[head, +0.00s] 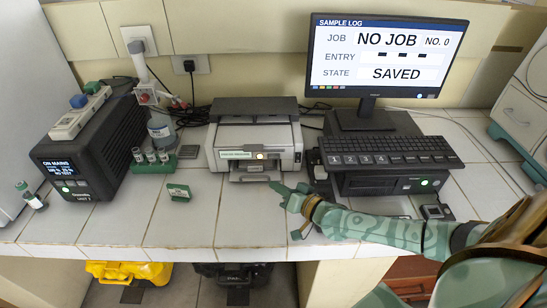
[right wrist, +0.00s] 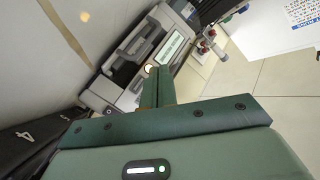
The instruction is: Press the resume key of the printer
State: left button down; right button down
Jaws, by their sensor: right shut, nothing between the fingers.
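The printer (head: 255,133) is a grey and white box with a dark top, standing on the tiled counter. Its front carries a green label (head: 236,154) and, right of it, a glowing amber-white key (head: 260,156). My right gripper (head: 277,187) is shut and empty, in front of the printer's lower right. In the right wrist view its fingertips (right wrist: 158,76) point at the printer (right wrist: 125,82), and the lit key (right wrist: 149,67) shows just beside them. A gap to the key seems to be left, but contact cannot be judged there. My left gripper is not in view.
A keyboard (head: 388,149) rests on a black unit right of the printer, under a monitor (head: 385,55) reading NO JOB. A black power box (head: 95,150) and a green vial rack (head: 153,163) stand left. A small green block (head: 179,192) lies in front.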

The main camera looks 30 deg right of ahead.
aim_at(274, 156)
jog(key=w+d+b, duration=0.1)
jog(key=w+b, duration=0.1)
jog(key=w+d+b, duration=0.1)
jog(key=w+b, duration=0.1)
jog(key=w+d+b, duration=0.1)
jog(key=w, duration=0.1)
jog(key=shift+d+f+b, duration=0.25)
jog(key=shift+d+b, duration=0.1)
jog(key=shift+b, duration=0.05)
jog(key=shift+w+d+r+b, duration=0.25)
jog(key=shift+w+d+b, duration=0.15)
jog(key=shift+w, duration=0.35)
dwell(1.2)
jog(key=shift+w+d, duration=0.25)
jog(key=shift+w, duration=0.1)
